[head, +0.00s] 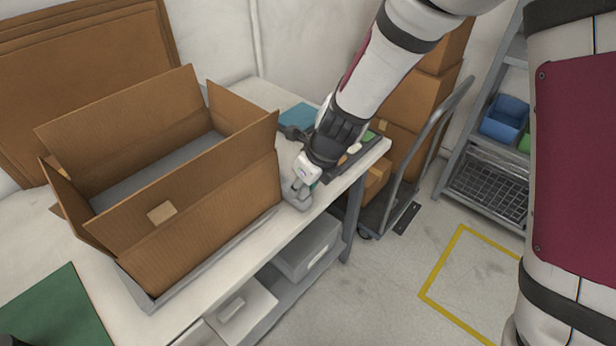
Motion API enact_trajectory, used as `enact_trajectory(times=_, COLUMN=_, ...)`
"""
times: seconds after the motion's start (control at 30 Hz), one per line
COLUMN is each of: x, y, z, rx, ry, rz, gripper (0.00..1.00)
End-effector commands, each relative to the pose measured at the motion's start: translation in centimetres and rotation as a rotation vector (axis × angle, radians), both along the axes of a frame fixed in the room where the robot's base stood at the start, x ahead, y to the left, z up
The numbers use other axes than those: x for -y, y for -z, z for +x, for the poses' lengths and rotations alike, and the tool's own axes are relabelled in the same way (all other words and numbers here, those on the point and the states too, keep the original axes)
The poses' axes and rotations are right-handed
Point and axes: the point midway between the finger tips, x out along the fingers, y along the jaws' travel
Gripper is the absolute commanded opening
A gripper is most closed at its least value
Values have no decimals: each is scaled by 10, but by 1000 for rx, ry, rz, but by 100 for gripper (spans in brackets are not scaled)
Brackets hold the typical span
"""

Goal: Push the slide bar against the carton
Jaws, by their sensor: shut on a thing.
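The open brown carton (205,235) stands on the white table with its flaps raised. My gripper (300,188) is beside the carton's right end, pointing down. It is shut on a small grey piece (297,201), which appears to be part of the slide bar, close to the carton's right side. Most of the bar is hidden behind the gripper and the carton, and I cannot tell whether it touches the carton.
A grey metal edge (137,287) runs along the carton's base. A dark tray with small items (352,158) and a blue thing (299,115) lie behind my gripper. A green mat (56,312) lies at front left. A cart with cartons (405,115) stands beyond the table.

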Motion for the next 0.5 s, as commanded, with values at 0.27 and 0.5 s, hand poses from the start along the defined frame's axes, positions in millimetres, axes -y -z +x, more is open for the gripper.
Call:
enact_trajectory(times=0.27, x=-5, y=1, z=-7, rx=-17, ry=-8, rz=7, gripper=37)
enact_trajectory(times=0.5, x=-4, y=1, z=-5, rx=-13, ry=-8, rz=5, gripper=43)
